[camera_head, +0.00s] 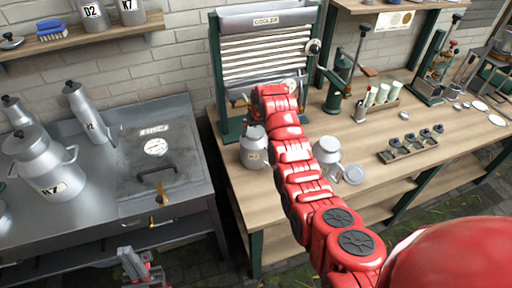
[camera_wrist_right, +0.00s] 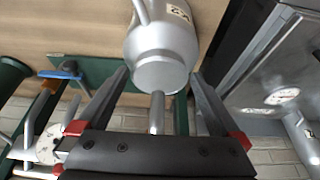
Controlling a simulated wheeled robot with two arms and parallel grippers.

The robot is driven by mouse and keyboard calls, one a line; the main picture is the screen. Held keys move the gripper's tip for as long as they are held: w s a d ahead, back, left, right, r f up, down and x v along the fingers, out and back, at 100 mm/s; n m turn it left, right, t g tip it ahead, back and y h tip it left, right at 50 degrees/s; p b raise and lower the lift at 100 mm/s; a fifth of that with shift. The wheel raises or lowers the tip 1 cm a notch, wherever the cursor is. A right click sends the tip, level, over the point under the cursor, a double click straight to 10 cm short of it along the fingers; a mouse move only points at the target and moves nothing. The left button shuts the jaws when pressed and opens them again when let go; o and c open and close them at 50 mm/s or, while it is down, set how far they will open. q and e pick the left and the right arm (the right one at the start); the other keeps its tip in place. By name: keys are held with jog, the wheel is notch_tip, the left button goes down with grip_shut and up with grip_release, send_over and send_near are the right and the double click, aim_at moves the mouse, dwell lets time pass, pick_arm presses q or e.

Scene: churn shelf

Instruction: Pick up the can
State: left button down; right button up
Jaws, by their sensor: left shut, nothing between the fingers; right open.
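A grey metal can with a label (camera_head: 254,150) stands upright on the wooden bench in front of the cooler. A second grey can (camera_head: 328,152) stands to its right, partly behind my right arm. In the right wrist view a labelled can (camera_wrist_right: 165,42) shows upside down, its lid and knob towards my right gripper (camera_wrist_right: 158,76). This gripper is open, its fingertips on either side of the lid in the picture; contact cannot be told. In the head view my arm hides it. My left gripper (camera_head: 143,268) is shut and empty at the bottom, low before the steel counter.
A larger can marked K7 (camera_head: 45,165) and tall jugs stand on the steel counter (camera_head: 110,205) at left. More cans sit on the wall shelf (camera_head: 60,42).

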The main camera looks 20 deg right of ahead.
jog(key=shift+w+f, duration=0.15)
jog(key=shift+f, duration=0.4)
jog(key=shift+c, duration=0.2)
grip_shut()
